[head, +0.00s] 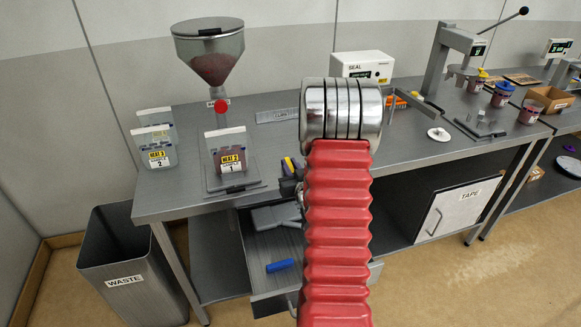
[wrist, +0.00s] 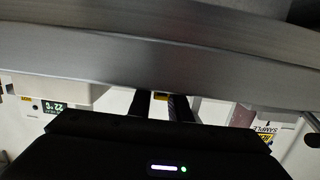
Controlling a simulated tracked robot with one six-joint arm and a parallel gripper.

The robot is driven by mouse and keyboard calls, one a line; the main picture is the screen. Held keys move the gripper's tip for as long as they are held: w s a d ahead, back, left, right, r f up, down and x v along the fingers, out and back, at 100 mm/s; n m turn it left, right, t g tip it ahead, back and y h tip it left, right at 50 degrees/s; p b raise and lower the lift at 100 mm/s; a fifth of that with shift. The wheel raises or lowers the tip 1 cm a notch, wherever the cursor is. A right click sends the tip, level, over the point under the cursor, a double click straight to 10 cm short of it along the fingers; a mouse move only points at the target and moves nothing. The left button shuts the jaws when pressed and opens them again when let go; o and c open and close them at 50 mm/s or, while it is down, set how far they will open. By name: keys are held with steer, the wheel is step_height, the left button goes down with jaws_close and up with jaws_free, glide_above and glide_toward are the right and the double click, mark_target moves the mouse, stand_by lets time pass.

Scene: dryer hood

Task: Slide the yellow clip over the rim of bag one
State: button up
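Bag one (head: 231,148) stands upright and clear-topped on a grey stand below the hopper, with a yellow label marked 1. My gripper (wrist: 160,106) is mostly hidden behind my red arm in the head view. In the wrist view its two dark fingers stand a little apart with a yellow patch between them. Their tips pass behind a grey bar, so I cannot tell whether they hold it.
Bag 2 (head: 158,152) stands left of bag one, with another bag (head: 154,118) behind it. The hopper (head: 211,50) hangs above. A blue object (head: 280,265) lies in the open drawer (head: 262,281). A sealer box (head: 363,66) stands behind my arm. A waste bin (head: 125,265) is at left.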

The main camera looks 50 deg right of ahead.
mark_target(290, 164)
jaws_close()
steer(key=shift+r, duration=0.15)
step_height(290, 164, up, 10)
steer(key=shift+f, duration=0.1)
stand_by(0.6)
steer(key=shift+a, duration=0.1)
stand_by(0.4)
